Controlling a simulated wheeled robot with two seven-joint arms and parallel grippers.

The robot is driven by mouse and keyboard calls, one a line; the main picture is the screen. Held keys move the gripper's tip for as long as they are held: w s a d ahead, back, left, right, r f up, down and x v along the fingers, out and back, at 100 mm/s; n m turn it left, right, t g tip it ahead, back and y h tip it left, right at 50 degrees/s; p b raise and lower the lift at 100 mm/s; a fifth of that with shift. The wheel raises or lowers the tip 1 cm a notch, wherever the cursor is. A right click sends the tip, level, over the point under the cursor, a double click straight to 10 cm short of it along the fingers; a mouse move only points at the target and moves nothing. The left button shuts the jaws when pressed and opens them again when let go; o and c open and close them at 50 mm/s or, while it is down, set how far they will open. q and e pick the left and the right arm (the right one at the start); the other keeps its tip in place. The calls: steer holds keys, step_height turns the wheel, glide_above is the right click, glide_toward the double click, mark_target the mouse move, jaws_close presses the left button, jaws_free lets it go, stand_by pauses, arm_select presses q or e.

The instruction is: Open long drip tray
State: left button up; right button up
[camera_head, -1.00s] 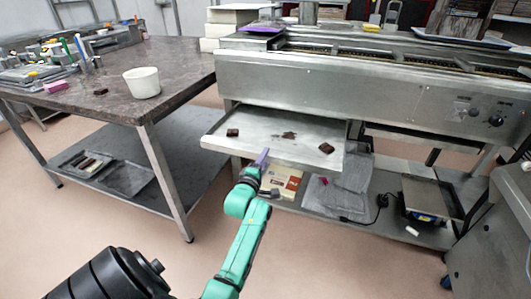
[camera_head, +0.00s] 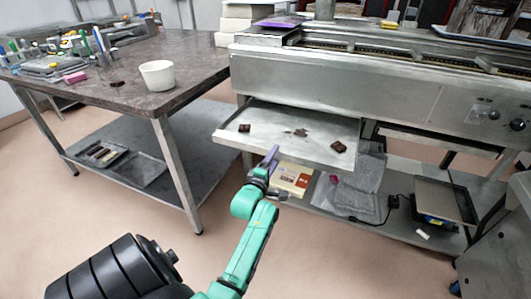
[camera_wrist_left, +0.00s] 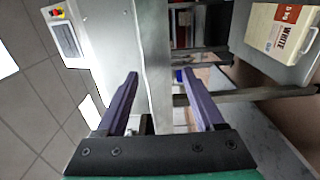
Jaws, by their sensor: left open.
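The long drip tray (camera_head: 290,118) is a shallow metal tray standing out from under the steel machine. Several dark brown pieces lie on it. My left gripper (camera_head: 272,158) is at the tray's front edge, a little left of the middle. In the left wrist view its two purple fingers (camera_wrist_left: 160,78) are apart, and the tray's metal front lip (camera_wrist_left: 152,50) runs between them. I cannot tell whether either finger touches the lip. The left gripper is open. The right gripper is not in view.
A steel machine (camera_head: 330,80) stands above the tray. A dark table (camera_head: 120,85) with a white tub (camera_head: 157,76) stands at left. Below the tray, a shelf holds a cream box (camera_head: 292,180) and clear bags (camera_head: 350,193). The floor in front is clear.

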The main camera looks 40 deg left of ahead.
arm_select(q)
steer(key=v, duration=1.2)
steer(key=shift+s+p, duration=0.25)
steer(key=shift+p, duration=0.1)
steer(key=shift+d, duration=0.1)
steer(key=s+d+f+m+g+h+p, duration=0.2)
steer(key=d+f+m, duration=0.2)
steer(key=f, duration=0.4)
steer(key=s+d+f+m+g+h+p, duration=0.1)
steer(key=d+f+m+g+h+p, duration=0.2)
steer(key=f, duration=0.5)
steer(key=s+d+f+m+g+h+p, duration=0.1)
steer(key=s+d+f+m+g, duration=0.1)
steer(key=d+f+m, duration=0.4)
steer(key=s+a+f+m+g+p, duration=0.1)
steer(key=s+f+m+g, duration=0.3)
steer(key=s, duration=0.9)
steer(key=s+a+f+m+g+p, duration=0.1)
steer(key=s+f+m+g+p, duration=0.2)
steer(key=s+f, duration=0.7)
steer(key=s+m+g, duration=0.2)
steer(key=s+m, duration=0.1)
steer(key=m, duration=0.1)
steer(key=shift+s+f, duration=0.2)
